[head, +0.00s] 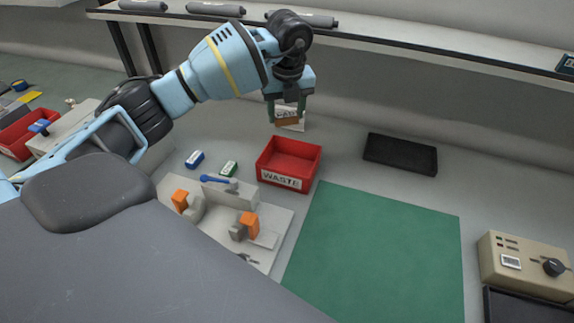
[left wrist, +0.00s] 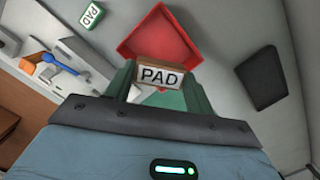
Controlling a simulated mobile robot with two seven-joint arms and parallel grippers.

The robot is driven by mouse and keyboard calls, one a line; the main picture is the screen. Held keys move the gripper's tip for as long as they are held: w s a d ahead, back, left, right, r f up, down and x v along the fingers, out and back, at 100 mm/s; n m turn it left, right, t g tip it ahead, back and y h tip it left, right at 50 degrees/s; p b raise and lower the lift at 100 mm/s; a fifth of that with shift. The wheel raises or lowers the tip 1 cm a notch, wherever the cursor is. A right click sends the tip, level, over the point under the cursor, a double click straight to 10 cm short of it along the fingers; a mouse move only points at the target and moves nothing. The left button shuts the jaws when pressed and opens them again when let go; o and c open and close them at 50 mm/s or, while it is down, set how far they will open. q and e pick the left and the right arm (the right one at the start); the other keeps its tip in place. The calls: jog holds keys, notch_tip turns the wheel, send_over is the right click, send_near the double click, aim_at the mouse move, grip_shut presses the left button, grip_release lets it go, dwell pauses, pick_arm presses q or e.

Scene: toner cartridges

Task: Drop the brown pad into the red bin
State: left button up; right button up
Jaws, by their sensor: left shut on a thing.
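My left gripper (head: 286,114) is shut on the brown pad (head: 286,122), which sits between its two green fingers. In the left wrist view the pad (left wrist: 160,76) shows a white label reading PAD, and the gripper (left wrist: 160,82) holds it from both sides. The red bin (head: 281,180), labelled WASTE, stands on the bench just below the gripper in the head view. The bin (left wrist: 132,46) also shows beyond the pad in the left wrist view, partly covered by it. The pad is held in the air, outside the bin. My right gripper is not in view.
A green mat (head: 375,255) lies right of the bin, and a black tray (head: 400,154) behind it. A grey fixture board (head: 272,218) with orange parts is at front left. A shelf edge (head: 400,40) runs behind the arm. A beige control box (head: 515,262) stands far right.

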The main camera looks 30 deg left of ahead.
pick_arm(q)
jog(key=shift+a+r+n, duration=0.15)
jog(key=shift+a+n, duration=0.15)
jog(key=shift+n, duration=0.7)
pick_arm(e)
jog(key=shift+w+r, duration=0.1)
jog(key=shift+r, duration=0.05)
pick_arm(q)
notch_tip(320, 180, down, 6)
jog(key=b, duration=0.2)
jog(key=shift+b, duration=0.35)
jog(key=o, duration=1)
jog(key=shift+o, duration=0.2)
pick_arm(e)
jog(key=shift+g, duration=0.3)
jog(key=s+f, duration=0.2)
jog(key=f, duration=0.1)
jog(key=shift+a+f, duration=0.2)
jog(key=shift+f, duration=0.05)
